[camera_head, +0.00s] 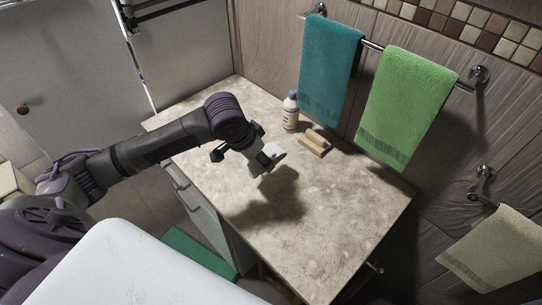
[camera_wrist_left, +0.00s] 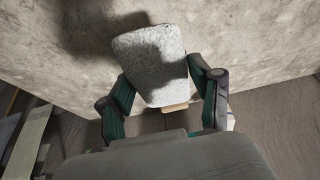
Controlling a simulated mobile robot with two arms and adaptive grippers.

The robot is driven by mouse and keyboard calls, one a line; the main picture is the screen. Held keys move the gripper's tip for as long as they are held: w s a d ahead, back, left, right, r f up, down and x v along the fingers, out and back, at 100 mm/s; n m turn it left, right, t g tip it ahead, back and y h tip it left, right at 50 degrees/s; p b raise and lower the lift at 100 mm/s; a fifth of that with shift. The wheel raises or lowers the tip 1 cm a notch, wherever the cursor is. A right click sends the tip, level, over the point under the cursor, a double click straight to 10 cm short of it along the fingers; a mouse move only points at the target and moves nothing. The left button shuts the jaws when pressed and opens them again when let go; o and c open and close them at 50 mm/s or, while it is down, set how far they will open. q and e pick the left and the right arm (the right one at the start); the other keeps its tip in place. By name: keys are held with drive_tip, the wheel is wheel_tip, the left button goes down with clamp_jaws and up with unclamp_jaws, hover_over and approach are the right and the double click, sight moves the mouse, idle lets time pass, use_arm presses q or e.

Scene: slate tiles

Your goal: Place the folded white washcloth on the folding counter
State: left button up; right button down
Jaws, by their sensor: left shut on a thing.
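My left gripper (camera_head: 262,158) is over the stone-topped counter (camera_head: 335,225) in the head view. It is shut on the folded white washcloth (camera_head: 273,154). In the left wrist view the washcloth (camera_wrist_left: 152,62) is a pale, speckled, rounded block between the two fingers of my left gripper (camera_wrist_left: 165,92). The counter top (camera_wrist_left: 255,35) lies behind it in that view. A dark shadow lies on the counter below the gripper, and the cloth appears held above the surface. My right gripper does not show.
A white bottle (camera_head: 290,112) and a tan block (camera_head: 314,141) stand at the counter's back edge. Teal (camera_head: 328,65) and green (camera_head: 405,105) towels hang on the wall bar behind. The counter's front and right parts are clear. A green mat (camera_head: 200,252) lies on the floor.

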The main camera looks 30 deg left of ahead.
use_arm(q)
hover_over(277, 164)
drive_tip(key=s, duration=0.1)
drive_tip(key=f, duration=0.4)
drive_tip(key=shift+s+a+f+p, duration=0.15)
drive_tip(key=shift+a+p, duration=0.1)
drive_tip(key=shift+p, duration=0.15)
wheel_tip(277, 164, down, 4)
drive_tip(key=shift+r+p, duration=0.15)
drive_tip(key=shift+p, duration=0.35)
drive_tip(key=shift+f, duration=0.25)
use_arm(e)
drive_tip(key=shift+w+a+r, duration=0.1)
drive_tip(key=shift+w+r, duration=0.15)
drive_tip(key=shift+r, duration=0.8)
use_arm(q)
drive_tip(key=shift+f, duration=0.15)
drive_tip(key=o, duration=1)
drive_tip(key=b+v, duration=0.1)
drive_tip(key=v, duration=1.1)
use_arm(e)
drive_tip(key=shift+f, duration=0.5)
